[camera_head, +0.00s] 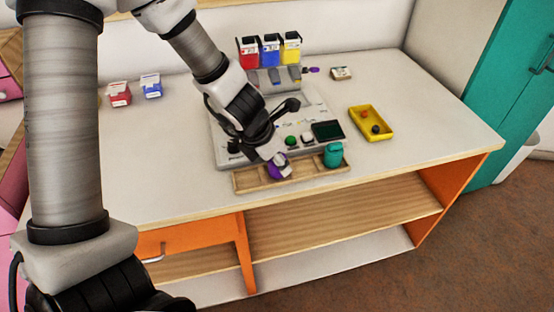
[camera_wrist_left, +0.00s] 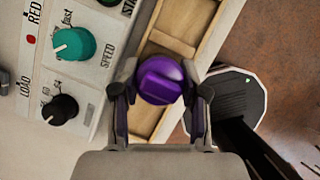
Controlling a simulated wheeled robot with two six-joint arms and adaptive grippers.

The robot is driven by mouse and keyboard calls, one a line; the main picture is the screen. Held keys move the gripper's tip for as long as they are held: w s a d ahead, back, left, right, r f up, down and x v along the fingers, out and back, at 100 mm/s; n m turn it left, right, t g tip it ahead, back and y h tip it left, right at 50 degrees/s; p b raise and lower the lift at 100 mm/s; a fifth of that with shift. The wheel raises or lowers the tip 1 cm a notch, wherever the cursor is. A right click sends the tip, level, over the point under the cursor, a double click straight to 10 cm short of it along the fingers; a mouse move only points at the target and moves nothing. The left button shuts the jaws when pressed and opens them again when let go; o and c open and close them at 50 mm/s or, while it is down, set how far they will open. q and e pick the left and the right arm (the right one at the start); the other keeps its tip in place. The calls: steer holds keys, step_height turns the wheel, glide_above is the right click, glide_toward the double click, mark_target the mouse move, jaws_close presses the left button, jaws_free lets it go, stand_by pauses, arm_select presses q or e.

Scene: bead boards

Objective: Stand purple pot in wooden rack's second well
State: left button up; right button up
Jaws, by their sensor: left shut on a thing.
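The purple pot (camera_head: 277,171) is held over the left half of the wooden rack (camera_head: 310,178), which lies along the front of the bead machine. My left gripper (camera_head: 272,160) is shut on the purple pot. In the left wrist view the purple pot (camera_wrist_left: 160,80) sits between both fingers, and rack wells show above and below it. The gripper and pot hide part of the rack, and I cannot tell whether the pot's base touches it. A teal pot (camera_head: 333,155) stands at the rack's right end. My right gripper is not in view.
The grey machine (camera_head: 222,148) behind the rack has knobs, including a teal SPEED knob (camera_wrist_left: 72,45) and a black knob (camera_wrist_left: 60,109) close to my gripper. A yellow tray (camera_head: 387,133) stands at right. Red, blue and yellow bins stand behind. The table's front edge is close.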

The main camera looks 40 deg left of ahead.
arm_select(q)
steer(key=shift+f, duration=0.3)
steer(key=o, duration=1.8)
steer(key=shift+c, duration=0.2)
step_height(320, 180, up, 7)
steer(key=p, duration=0.6)
steer(key=shift+r+p, duration=0.15)
steer(key=shift+p, duration=0.25)
